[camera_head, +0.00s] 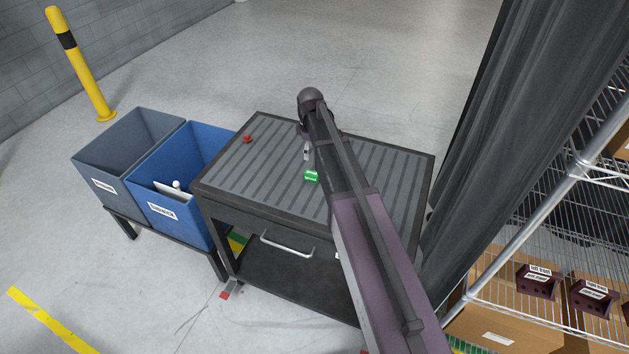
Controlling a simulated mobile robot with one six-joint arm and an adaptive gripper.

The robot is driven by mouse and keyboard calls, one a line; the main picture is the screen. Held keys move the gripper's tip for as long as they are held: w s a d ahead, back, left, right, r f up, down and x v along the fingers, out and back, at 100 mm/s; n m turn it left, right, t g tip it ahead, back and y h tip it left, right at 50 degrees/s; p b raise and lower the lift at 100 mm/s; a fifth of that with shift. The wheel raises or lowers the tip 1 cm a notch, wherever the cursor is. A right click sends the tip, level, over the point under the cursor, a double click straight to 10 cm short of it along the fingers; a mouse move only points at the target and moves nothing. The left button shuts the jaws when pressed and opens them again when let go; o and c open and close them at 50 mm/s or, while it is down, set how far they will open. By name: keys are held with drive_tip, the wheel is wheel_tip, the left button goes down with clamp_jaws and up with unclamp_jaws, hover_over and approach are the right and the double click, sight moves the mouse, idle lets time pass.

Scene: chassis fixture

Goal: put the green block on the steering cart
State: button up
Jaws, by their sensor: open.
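The green block (311,177) lies on the ribbed grey top of the dark cart (240,171), near the middle, just left of my arm. My gripper (307,153) points down over the cart top, a little beyond the block in the picture. It is small in the view and partly hidden by my arm. It appears open and empty, apart from the block. Whether this cart is the steering cart cannot be told; no label on it is readable.
A small red item (248,138) sits at the cart's far left. A grey bin (130,140) and a blue bin (200,145) holding white items stand left. A yellow post (82,66) is behind. A dark curtain (500,110) and wire shelf (560,220) flank the right.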

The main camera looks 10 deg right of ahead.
sight(312, 173)
drive_tip(key=shift+f+b, duration=2.45)
drive_tip(key=shift+f, duration=0.25)
drive_tip(key=shift+f, duration=0.1)
drive_tip(key=f+b, duration=0.3)
drive_tip(key=shift+s+d+f+b, duration=0.1)
drive_tip(key=shift+s+f+b, duration=0.1)
drive_tip(key=shift+s+b, duration=0.15)
drive_tip(key=shift+f+b, duration=0.75)
drive_tip(key=shift+f, duration=0.05)
clamp_jaws()
